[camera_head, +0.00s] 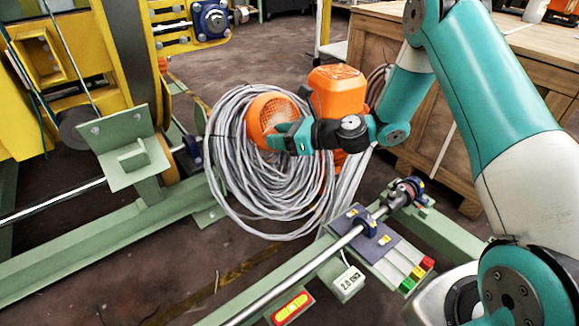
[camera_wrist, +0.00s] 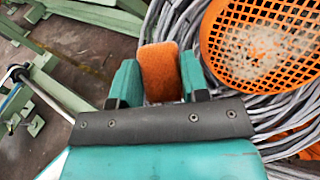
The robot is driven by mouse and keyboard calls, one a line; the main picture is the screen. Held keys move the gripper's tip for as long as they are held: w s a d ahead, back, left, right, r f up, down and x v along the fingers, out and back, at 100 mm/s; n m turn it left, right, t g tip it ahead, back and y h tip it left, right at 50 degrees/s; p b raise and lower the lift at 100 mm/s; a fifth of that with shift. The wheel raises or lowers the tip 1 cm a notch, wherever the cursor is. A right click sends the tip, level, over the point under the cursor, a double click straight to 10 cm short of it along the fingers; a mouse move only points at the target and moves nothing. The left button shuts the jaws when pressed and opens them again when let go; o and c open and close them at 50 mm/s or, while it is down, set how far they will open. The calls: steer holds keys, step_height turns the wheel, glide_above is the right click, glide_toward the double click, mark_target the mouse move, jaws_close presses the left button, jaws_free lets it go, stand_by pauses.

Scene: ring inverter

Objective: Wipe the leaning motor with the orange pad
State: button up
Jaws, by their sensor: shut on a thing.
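The orange motor (camera_head: 337,92) leans in a large coil of grey cable, its round grille (camera_head: 266,117) facing left. A pale, dusty patch shows on the grille (camera_wrist: 275,42) in the wrist view. My gripper (camera_head: 280,133) is in front of the grille, covering part of the motor in the head view. In the wrist view my gripper (camera_wrist: 158,78) is shut on the orange pad (camera_wrist: 159,70), which stands upright between the teal fingers. The pad is not clear in the head view.
The grey cable coil (camera_head: 235,185) surrounds the motor. A yellow machine (camera_head: 85,55) stands left, a wooden bench (camera_head: 480,90) behind right. Floor is open at lower left.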

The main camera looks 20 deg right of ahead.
steer(key=m+t+b, duration=0.1)
steer(key=b, duration=0.1)
steer(key=f+m+t+h+b, duration=0.2)
steer(key=b, duration=0.1)
steer(key=shift+w+d+t+b, duration=0.15)
steer(key=shift+w+t+b, duration=0.15)
steer(key=shift+t, duration=0.1)
steer(key=b, duration=0.1)
steer(key=m+t+h+b, duration=0.1)
steer(key=shift+d+r+b, duration=0.1)
steer(key=shift+d+b, duration=0.15)
steer(key=shift+b, duration=0.15)
steer(key=t+h+b, duration=0.1)
steer(key=d+m+t+b, duration=0.1)
steer(key=b, duration=0.1)
steer(key=shift+r+m+h+b, duration=0.2)
steer(key=shift+m+h+b, duration=0.1)
steer(key=shift+h, duration=0.1)
steer(key=shift+m+t+h, duration=0.4)
steer(key=shift+t+h, duration=0.1)
steer(key=shift+w+a+f, duration=0.1)
steer(key=shift+w+f, duration=0.25)
steer(key=shift+w, duration=0.4)
steer(key=shift+w+a+f, duration=0.15)
steer(key=shift+w+f, duration=0.2)
steer(key=shift+w, duration=0.45)
steer(key=shift+w+a+f, duration=0.1)
steer(key=shift+w+f, duration=0.25)
steer(key=shift+w, duration=0.4)
